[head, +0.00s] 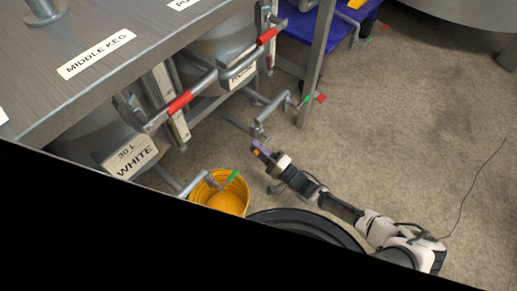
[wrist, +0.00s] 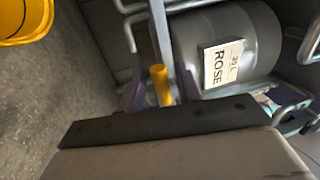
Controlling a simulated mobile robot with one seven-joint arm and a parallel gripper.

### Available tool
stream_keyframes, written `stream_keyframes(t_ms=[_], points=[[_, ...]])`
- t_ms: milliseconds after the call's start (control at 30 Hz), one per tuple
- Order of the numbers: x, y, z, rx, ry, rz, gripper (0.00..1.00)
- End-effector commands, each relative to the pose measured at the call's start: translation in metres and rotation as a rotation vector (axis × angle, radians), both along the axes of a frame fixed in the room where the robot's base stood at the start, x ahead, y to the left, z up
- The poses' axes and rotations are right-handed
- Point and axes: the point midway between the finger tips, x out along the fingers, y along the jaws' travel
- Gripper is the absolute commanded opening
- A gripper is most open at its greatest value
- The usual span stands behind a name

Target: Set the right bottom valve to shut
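Two low valves show in the head view. The right one is a grey bent pipe (head: 266,112) under the rose keg, with a small green piece and a red piece at its right end. The left one has a green grip (head: 233,176) above a yellow bucket. My gripper (head: 256,149) is just below the right valve's pipe, seemingly apart from it. In the wrist view its purple fingers (wrist: 160,92) stand apart with a yellow cylinder (wrist: 161,85) between them. I cannot tell whether that cylinder is touched or what it belongs to.
The yellow bucket (head: 222,198) stands left of my arm. A steel table (head: 60,40) overhangs the kegs, with red-gripped levers (head: 180,102) at its edge. The rose keg (wrist: 250,30) lies ahead in the wrist view. A table leg (head: 315,65) stands right; the floor beyond is largely clear.

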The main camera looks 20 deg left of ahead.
Motion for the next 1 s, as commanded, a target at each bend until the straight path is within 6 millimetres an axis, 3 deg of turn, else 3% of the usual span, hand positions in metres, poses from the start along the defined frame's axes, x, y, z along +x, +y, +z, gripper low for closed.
stream_keyframes(t_ms=[200,333,733,1000], points=[[0.0,-0.002,0.0,0.001,0.001,-0.001,0.34],[-0.004,-0.013,-0.001,-0.001,0.001,-0.002,0.34],[-0.037,-0.092,-0.019,-0.003,0.001,-0.003,0.34],[-0.05,-0.122,-0.026,0.0,0.001,0.0,0.34]])
